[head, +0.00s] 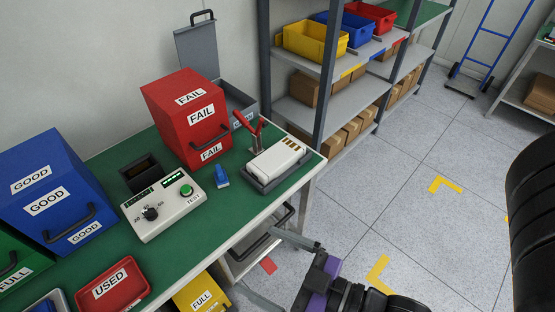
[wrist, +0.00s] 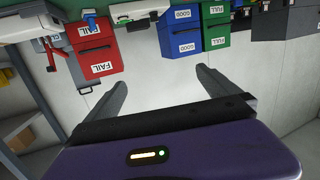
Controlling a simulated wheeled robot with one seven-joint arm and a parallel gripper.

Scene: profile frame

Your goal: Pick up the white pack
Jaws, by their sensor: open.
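The white pack (head: 276,158) lies in a shallow dark grey holder (head: 263,185) near the right end of the green-topped bench. It has several gold-brown contacts on its top, and a red-handled clamp (head: 252,132) stands at its far left side. In the wrist view, what looks like the pack (wrist: 32,27) shows at the upper left, partly cut off. My gripper (head: 255,260) is open and empty, in front of the bench's edge and below the pack in the picture, apart from it. Both fingers also show in the wrist view (wrist: 162,78) with nothing between them.
A red FAIL box (head: 187,120), a tester (head: 165,206) and a small blue item (head: 222,177) stand left of the pack. A shelf rack (head: 317,95) stands behind; floor at right is open.

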